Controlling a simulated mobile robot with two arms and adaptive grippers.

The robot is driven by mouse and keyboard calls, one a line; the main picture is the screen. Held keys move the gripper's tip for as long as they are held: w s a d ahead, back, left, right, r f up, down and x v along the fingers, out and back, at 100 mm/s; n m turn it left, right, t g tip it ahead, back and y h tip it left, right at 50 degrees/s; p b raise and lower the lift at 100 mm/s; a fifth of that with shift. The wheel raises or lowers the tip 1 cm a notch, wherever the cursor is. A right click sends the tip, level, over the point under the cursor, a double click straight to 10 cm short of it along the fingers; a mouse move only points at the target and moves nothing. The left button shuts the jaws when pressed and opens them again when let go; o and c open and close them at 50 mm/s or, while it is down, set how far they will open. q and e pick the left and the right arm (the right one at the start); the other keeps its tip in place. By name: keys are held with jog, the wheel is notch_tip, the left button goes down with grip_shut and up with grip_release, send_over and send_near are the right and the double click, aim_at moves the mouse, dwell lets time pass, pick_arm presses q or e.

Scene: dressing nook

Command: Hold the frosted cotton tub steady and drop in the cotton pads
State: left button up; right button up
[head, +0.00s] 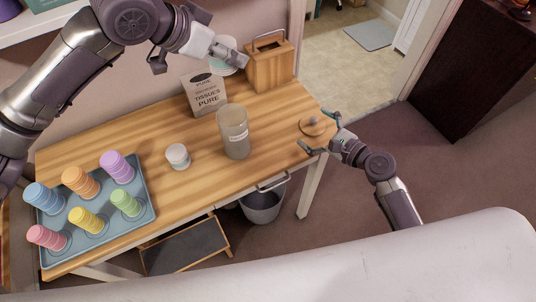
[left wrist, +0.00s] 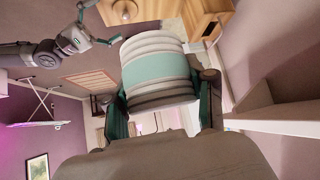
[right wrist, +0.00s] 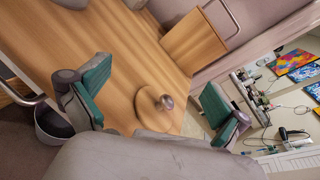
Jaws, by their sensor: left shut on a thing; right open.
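The frosted cotton tub (head: 234,132) stands upright and open-topped on the wooden table, with a small label on its side. My left gripper (head: 236,60) is shut on the cotton pads, a white stack with a pale green band (left wrist: 158,70) in the left wrist view. It holds them above the table's back edge, behind the tub and apart from it. A round wooden lid with a knob (head: 314,124) lies at the table's right end. My right gripper (head: 322,132) is open beside the lid, its fingers apart around it in the right wrist view (right wrist: 150,105).
A tissues box (head: 205,94) and a wooden box with a handle (head: 270,66) stand at the back. A small white jar (head: 177,157) is left of the tub. A blue tray (head: 146,200) with several coloured cups fills the left end. A grey bin (head: 262,204) stands below.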

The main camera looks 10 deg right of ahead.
aim_at(225, 122)
jog(key=s+a+m, duration=0.1)
jog(key=s+a, duration=0.1)
jog(key=a, duration=0.2)
jog(key=s+a+r+m+t+y, duration=0.1)
jog(key=s+a+m, duration=0.1)
jog(key=a, duration=0.3)
jog(key=s+a+m+y, duration=0.1)
jog(key=s+a, duration=0.3)
jog(key=shift+a+r+m, duration=0.25)
jog(key=shift+r+m, duration=0.05)
jog(key=shift+a+r, duration=0.15)
jog(key=shift+a, duration=0.15)
jog(key=x, duration=1.1)
jog(key=shift+w+a, duration=0.2)
jog(key=shift+w, duration=0.15)
jog(key=shift+c, duration=0.3)
jog(key=c, duration=1.1)
pick_arm(q)
notch_tip(225, 122, down, 13)
pick_arm(e)
jog(key=shift+c, duration=0.2)
pick_arm(q)
jog(key=o, duration=1)
